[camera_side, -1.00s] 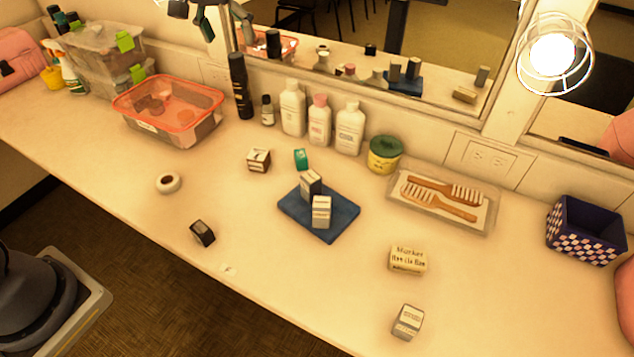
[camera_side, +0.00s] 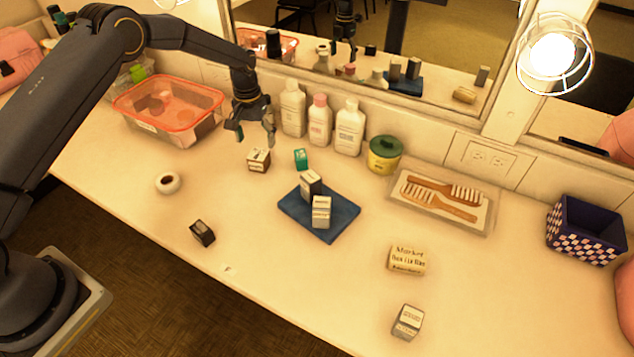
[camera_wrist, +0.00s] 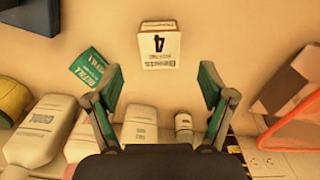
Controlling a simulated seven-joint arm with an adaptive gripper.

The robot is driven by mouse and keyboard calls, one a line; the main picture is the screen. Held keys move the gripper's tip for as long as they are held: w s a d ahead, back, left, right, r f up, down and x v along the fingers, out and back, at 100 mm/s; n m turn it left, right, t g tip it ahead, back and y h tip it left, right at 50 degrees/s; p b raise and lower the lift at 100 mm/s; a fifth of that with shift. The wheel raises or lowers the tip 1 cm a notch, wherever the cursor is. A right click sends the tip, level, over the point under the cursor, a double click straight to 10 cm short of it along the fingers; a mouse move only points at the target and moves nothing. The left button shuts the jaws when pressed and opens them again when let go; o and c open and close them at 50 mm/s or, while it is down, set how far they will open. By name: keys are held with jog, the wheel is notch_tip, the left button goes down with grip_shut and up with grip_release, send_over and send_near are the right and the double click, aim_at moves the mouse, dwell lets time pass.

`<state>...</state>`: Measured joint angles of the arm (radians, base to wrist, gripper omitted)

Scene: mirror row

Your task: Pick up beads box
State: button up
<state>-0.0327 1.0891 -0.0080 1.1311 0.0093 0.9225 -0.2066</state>
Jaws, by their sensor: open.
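The beads box is a small white-and-dark box (camera_side: 258,160) on the counter, left of a small green box (camera_side: 301,159). In the wrist view the beads box (camera_wrist: 160,45) shows a pale face with upside-down print that looks like "Beads" and a large dark mark. My gripper (camera_side: 256,137) is open and empty, pointing down just above and behind the beads box. In the wrist view my gripper's two green-padded fingers (camera_wrist: 161,75) stand wide apart, with the box centred beyond the gap between them. The box's lower sides are hidden in that view.
The green box (camera_wrist: 88,66) lies close on the left in the wrist view. White bottles (camera_side: 292,108) stand behind, along the mirror. An orange-rimmed bin (camera_side: 168,105) is to the left. A blue tray (camera_side: 335,230) holds two small boxes. The counter's front is mostly clear.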

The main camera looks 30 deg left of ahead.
aim_at(258, 153)
notch_tip(258, 153, down, 6)
jog(key=shift+s+r, duration=0.1)
jog(key=shift+c, duration=0.2)
jog(key=c, duration=1.2)
jog(key=shift+c, duration=0.2)
jog(key=shift+r, duration=0.15)
